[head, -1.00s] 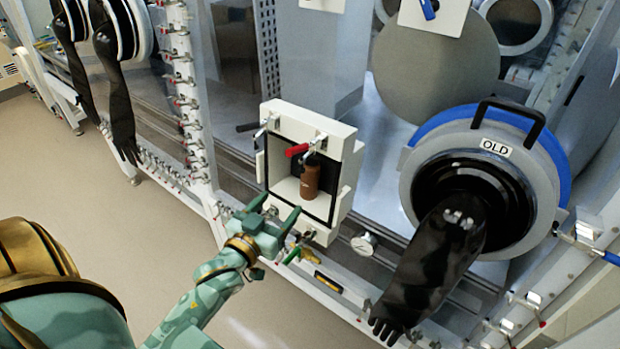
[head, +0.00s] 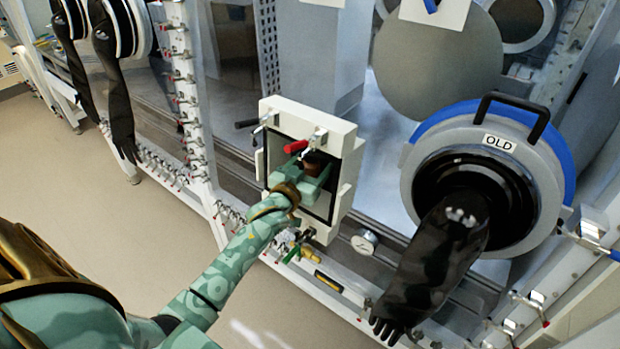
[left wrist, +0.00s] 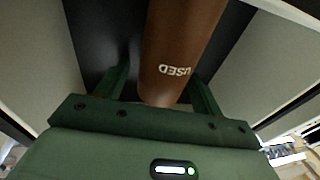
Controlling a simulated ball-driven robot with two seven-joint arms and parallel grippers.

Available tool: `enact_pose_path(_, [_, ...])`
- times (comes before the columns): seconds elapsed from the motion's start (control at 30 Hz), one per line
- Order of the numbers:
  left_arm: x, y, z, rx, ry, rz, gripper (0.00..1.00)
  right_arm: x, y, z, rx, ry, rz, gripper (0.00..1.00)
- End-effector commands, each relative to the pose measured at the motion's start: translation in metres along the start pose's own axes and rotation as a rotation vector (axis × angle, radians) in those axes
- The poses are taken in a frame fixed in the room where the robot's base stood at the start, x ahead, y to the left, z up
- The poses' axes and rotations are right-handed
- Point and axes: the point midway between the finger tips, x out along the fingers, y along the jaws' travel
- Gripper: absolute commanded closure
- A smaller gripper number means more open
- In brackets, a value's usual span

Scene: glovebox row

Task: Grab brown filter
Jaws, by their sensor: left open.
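The brown filter (head: 315,162) stands inside a white box-shaped hatch (head: 346,170) in the glovebox wall. In the head view only its upper part shows above my gripper. My left gripper (head: 313,177) reaches into the hatch at the filter. In the left wrist view the filter (left wrist: 177,50) is a brown cylinder marked "USED", and the fingers of my left gripper (left wrist: 162,88) are open on either side of it. I cannot tell whether a finger touches it. My right gripper is not in view.
A gauge (head: 364,242) is below right of the hatch. A round port marked OLD (head: 540,180) with a black glove (head: 430,265) stands to the right.

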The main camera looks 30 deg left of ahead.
Motion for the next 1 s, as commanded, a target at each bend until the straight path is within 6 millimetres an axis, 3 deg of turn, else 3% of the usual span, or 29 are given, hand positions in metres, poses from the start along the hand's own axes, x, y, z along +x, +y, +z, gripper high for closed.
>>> enact_pose_path(0.17, [0.0, 0.0, 0.0, 0.0, 0.0, 0.0, 0.32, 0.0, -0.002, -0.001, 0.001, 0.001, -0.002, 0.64])
enact_pose_path(0.3, [0.0, 0.0, 0.0, 0.0, 0.0, 0.0, 0.71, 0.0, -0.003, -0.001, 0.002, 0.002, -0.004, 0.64])
enact_pose_path(0.37, [0.0, 0.0, 0.0, 0.0, 0.0, 0.0, 0.85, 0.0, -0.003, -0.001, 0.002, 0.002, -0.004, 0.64])
enact_pose_path(0.73, [0.0, 0.0, -0.005, -0.001, 0.001, 0.0, 0.85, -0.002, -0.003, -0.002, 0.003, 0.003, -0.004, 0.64])
enact_pose_path(1.0, [0.0, -0.001, -0.037, 0.001, 0.004, 0.0, 0.85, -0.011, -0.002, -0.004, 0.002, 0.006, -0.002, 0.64])
